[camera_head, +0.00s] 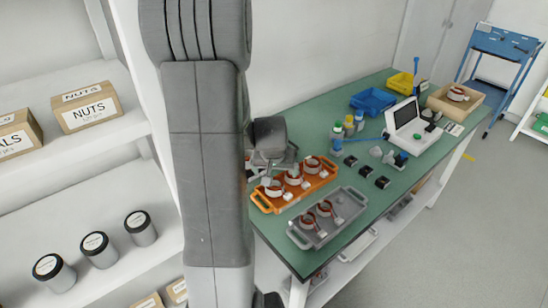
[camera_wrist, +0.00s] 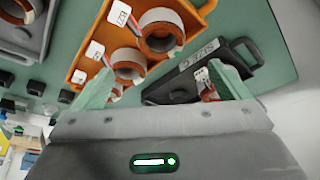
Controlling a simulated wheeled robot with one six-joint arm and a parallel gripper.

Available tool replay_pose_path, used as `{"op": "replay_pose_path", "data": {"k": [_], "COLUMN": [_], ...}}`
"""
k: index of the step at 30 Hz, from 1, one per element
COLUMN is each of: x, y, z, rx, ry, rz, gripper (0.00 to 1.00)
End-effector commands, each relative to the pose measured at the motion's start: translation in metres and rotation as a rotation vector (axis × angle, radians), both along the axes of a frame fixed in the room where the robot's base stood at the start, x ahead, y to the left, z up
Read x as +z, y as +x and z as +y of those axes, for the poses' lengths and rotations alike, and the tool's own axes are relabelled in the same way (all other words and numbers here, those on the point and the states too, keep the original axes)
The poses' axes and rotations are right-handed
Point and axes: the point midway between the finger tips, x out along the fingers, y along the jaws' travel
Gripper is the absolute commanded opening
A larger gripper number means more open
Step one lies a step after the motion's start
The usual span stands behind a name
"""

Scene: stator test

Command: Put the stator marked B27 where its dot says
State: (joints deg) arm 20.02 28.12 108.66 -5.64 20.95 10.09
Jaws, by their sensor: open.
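An orange tray (camera_head: 262,199) holds copper-and-white stators with white tags, near the left end of the green bench. In the wrist view, the orange tray (camera_wrist: 197,27) shows a stator (camera_wrist: 160,32) beside an upside-down tag that appears to read B27 (camera_wrist: 120,13). A second tagged stator (camera_wrist: 128,64) is next to it. In the head view my gripper (camera_head: 268,163) is partly hidden.
A grey tray (camera_head: 295,238) with stators lies in front of the orange one. A dark, labelled, handled item (camera_wrist: 165,92) lies beside the orange tray.

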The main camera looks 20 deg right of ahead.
Motion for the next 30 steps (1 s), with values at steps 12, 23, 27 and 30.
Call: {"op": "replay_pose_path", "data": {"k": [12,23,27,30], "x": [0.065,0.107,0.112,0.113], "y": [-0.024,-0.04,-0.042,-0.042], "z": [0.011,0.019,0.02,0.02], "rx": [0.0,0.0,0.0,0.0], "ry": [-0.002,0.0,0.0,0.001], "rz": [-0.006,-0.003,-0.001,0.0], "gripper": [0.96,0.96,0.96,0.96]}}
